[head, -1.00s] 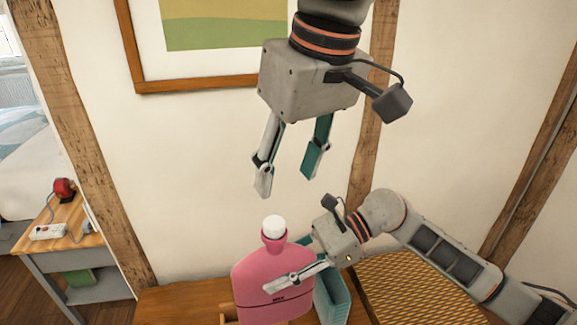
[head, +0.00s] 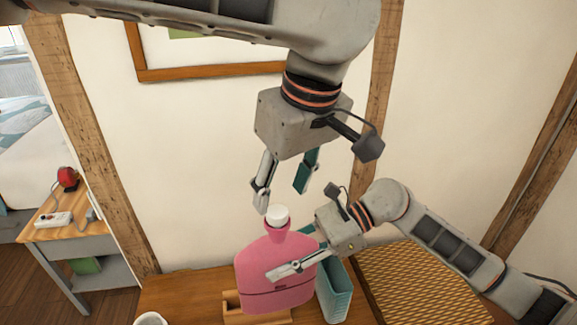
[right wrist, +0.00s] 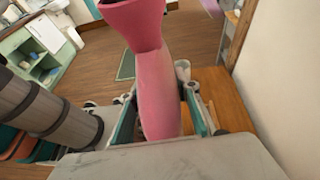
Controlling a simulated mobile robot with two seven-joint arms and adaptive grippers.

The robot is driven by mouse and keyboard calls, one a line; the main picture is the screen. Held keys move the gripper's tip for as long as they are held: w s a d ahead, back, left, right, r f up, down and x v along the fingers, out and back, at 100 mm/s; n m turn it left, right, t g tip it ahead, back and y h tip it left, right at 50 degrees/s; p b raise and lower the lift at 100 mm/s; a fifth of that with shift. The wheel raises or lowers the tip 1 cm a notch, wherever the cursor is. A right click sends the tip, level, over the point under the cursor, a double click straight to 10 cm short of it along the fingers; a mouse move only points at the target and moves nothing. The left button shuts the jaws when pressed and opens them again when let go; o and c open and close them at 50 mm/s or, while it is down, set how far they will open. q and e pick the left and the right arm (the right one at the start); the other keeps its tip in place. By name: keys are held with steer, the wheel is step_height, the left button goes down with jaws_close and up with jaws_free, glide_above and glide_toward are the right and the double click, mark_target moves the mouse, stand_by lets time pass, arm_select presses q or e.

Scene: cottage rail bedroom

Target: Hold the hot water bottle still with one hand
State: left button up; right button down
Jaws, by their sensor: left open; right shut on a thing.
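The pink hot water bottle (head: 272,262) stands upright on the wooden desk, with a white stopper (head: 277,216) in its neck. My right gripper (head: 296,262) is shut on its body from the right side. The right wrist view shows the pink body (right wrist: 158,95) between the two fingers, with the neck at the top. My left gripper (head: 283,190) is open and empty above the bottle, its fingers pointing down. Its nearer fingertip is close to the stopper in the head view; whether they touch I cannot tell.
A wooden holder (head: 258,317) is at the bottle's base. A teal bin (head: 334,295) stands just right of it, beside a woven box (head: 415,283). A white cup rim (head: 150,318) shows at the front left. A side table (head: 62,232) holds a red lamp.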

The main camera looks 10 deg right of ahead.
mark_target(277, 210)
arm_select(q)
steer(key=shift+x, duration=2.5)
